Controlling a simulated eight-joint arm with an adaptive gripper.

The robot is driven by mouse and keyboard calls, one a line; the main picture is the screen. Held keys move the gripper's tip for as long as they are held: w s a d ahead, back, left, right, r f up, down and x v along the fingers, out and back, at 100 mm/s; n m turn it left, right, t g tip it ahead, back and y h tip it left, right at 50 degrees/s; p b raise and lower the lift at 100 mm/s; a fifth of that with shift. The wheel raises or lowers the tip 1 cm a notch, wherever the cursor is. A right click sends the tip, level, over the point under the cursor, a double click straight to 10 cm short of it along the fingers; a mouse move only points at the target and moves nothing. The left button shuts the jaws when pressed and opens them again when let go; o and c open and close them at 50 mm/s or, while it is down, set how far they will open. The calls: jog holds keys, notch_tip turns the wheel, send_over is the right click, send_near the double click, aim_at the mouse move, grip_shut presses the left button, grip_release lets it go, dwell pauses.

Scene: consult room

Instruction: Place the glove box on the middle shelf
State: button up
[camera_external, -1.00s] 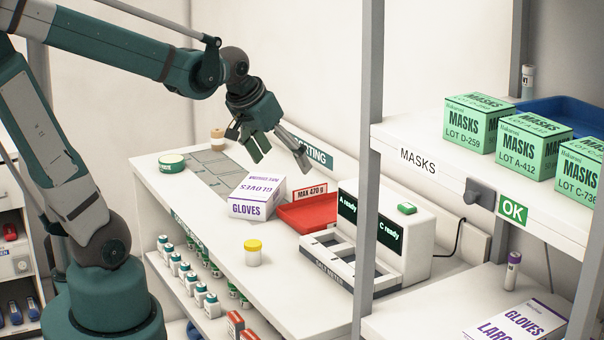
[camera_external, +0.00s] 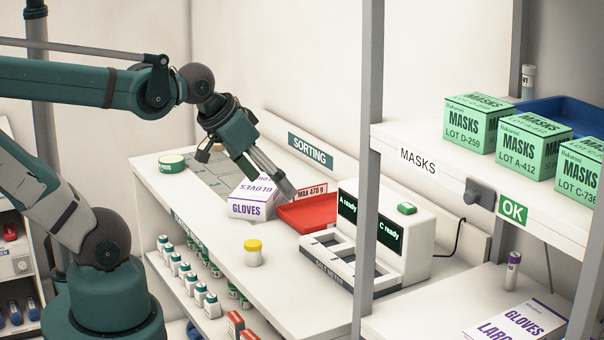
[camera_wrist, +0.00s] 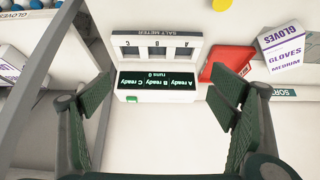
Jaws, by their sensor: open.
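A white glove box (camera_external: 250,197) with purple GLOVES lettering sits on the sorting counter, left of the red tray. It also shows in the wrist view (camera_wrist: 284,50) at the upper right, marked MEDIUM. My gripper (camera_external: 283,192) is above the counter by the box and the red tray, partly covering the box in the external view. In the wrist view my gripper (camera_wrist: 168,115) is open, with nothing between its fingers. A shelf unit stands at the right, with a shelf labelled MASKS (camera_external: 418,161) and a lower shelf (camera_external: 405,318) holding a LARGE gloves box (camera_external: 518,330).
A red tray (camera_external: 312,214) and a white meter (camera_external: 400,243) stand on the counter right of the box. A yellow-lidded jar (camera_external: 253,254) stands in front. A grey shelf post (camera_external: 369,120) rises between counter and shelves. Green mask boxes (camera_external: 478,123) occupy the upper shelf.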

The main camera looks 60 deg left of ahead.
jog(key=shift+o, duration=0.5)
jog(key=shift+w+a, duration=0.1)
jog(key=n+g+y, duration=0.3)
jog(key=n+g, duration=0.1)
jog(key=n, duration=0.5)
send_over(257, 187)
jog(key=s+d, duration=0.1)
jog(key=d, duration=0.1)
jog(key=f, duration=1.7)
jog(key=shift+s, duration=0.2)
jog(key=shift+a+f, duration=0.25)
jog(key=shift+x, duration=1.3)
